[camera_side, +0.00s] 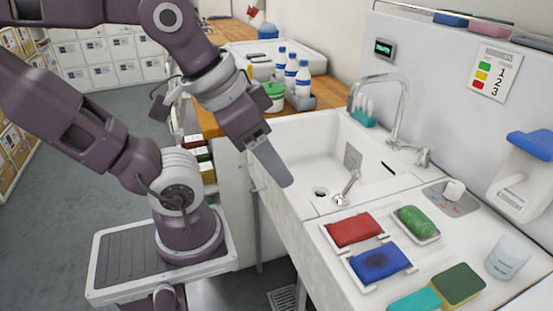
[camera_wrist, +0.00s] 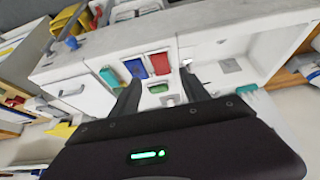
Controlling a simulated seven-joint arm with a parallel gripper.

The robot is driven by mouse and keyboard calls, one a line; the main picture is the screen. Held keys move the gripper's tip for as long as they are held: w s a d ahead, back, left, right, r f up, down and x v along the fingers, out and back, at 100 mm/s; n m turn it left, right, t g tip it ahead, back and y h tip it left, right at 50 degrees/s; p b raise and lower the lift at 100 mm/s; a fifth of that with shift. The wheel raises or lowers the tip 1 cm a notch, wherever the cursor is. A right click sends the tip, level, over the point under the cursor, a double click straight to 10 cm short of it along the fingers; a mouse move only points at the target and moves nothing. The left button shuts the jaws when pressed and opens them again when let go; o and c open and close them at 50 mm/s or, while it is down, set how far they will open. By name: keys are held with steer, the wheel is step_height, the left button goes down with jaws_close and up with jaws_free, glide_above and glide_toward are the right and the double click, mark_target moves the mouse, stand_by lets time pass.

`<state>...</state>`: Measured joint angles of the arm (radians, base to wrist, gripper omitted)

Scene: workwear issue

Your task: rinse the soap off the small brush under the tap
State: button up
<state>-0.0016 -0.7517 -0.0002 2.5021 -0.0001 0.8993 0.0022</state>
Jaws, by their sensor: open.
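The tap (camera_side: 403,100) is a chrome gooseneck at the back of the white sink (camera_side: 290,140); I see no water at its spout. I cannot tell for sure which thing is the small brush. A teal piece with white tufts (camera_side: 362,112) stands on the sink's back ledge, left of the tap; it also shows at the right of the wrist view (camera_wrist: 247,89). A small grey-and-white handled piece (camera_side: 347,188) is in the sink near the drain. No soap can be made out on either. My gripper (camera_side: 284,180) is over the sink's left side, open and empty; its spread fingers show in the wrist view (camera_wrist: 160,80).
Blue-capped bottles (camera_side: 291,75) stand behind my gripper. The sink is mostly clear.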

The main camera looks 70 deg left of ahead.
steer(key=c, duration=0.3)
steer(key=w+a+f+t+y, duration=0.1)
steer(key=w+a, duration=0.4)
steer(key=w, duration=0.3)
steer(key=w+a+f+m+t+y, duration=0.1)
steer(key=w+a, duration=0.3)
steer(key=w, duration=0.5)
steer(key=w+a+f+t+y, duration=0.1)
steer(key=w+a, duration=0.4)
steer(key=w, duration=0.3)
steer(key=shift+c, duration=0.2)
steer(key=m+t+h, duration=0.6)
steer(key=t+h, duration=0.2)
steer(key=h, duration=0.1)
glide_toward(421, 147)
steer(key=w, duration=0.2)
steer(key=x, duration=0.6)
steer(key=shift+f, duration=0.25)
